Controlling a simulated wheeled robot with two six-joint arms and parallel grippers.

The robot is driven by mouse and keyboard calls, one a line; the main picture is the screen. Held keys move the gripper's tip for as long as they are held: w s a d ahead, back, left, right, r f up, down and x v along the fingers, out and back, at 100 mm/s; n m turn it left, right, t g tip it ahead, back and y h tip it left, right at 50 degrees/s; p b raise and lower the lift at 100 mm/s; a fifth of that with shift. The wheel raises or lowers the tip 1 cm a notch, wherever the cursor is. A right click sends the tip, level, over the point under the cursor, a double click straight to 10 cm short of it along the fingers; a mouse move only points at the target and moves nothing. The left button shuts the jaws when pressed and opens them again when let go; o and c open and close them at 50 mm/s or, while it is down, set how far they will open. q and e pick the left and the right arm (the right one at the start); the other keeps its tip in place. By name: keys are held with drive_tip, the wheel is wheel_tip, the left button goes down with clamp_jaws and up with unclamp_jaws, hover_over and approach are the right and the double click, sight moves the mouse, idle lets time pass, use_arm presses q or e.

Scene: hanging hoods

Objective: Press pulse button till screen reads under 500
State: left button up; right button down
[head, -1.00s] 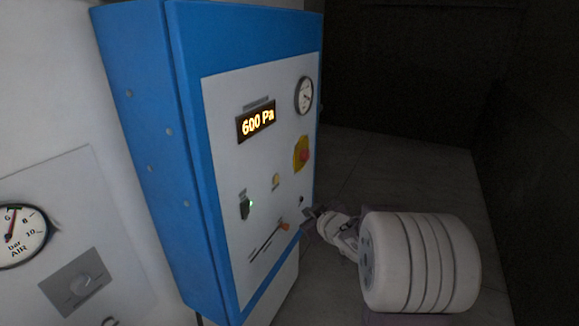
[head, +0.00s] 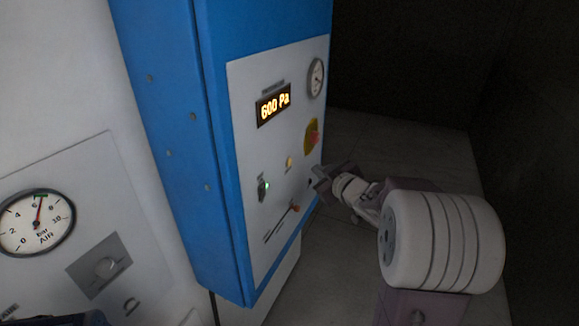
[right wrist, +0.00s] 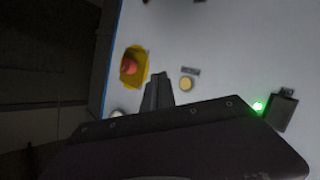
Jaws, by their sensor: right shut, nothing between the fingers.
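The screen (head: 274,105) on the blue cabinet's pale panel reads 600 Pa. A small round yellowish button (head: 290,162) sits below it under a small label too small to read; it also shows in the right wrist view (right wrist: 186,84). I cannot tell from the label whether this is the pulse button. My right gripper (head: 318,178) is at the panel's right edge, below the red button. In the right wrist view its shut, empty fingers (right wrist: 158,90) point between the red and yellowish buttons. Contact with the panel cannot be told. My left gripper is not in view.
A red mushroom button on a yellow plate (head: 312,137) is close to my right gripper. A switch with a green light (head: 264,187), a slider with an orange knob (head: 294,208) and a dial gauge (head: 316,77) share the panel. Dark open floor lies right.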

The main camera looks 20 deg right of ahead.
sight(289, 162)
drive_tip(key=shift+w+a+b, duration=0.4)
drive_tip(key=shift+w+a, duration=0.4)
drive_tip(key=shift+w, duration=0.2)
drive_tip(key=shift+w+a+b, duration=0.35)
drive_tip(key=shift+w+a, duration=0.45)
drive_tip(key=shift+w, duration=0.15)
drive_tip(key=shift+w, duration=0.1)
idle(0.5)
drive_tip(key=shift+w+a, duration=0.25)
drive_tip(key=shift+w+a, duration=0.25)
idle(0.8)
idle(0.3)
drive_tip(key=shift+s+d, duration=0.5)
drive_tip(key=shift+s, duration=0.1)
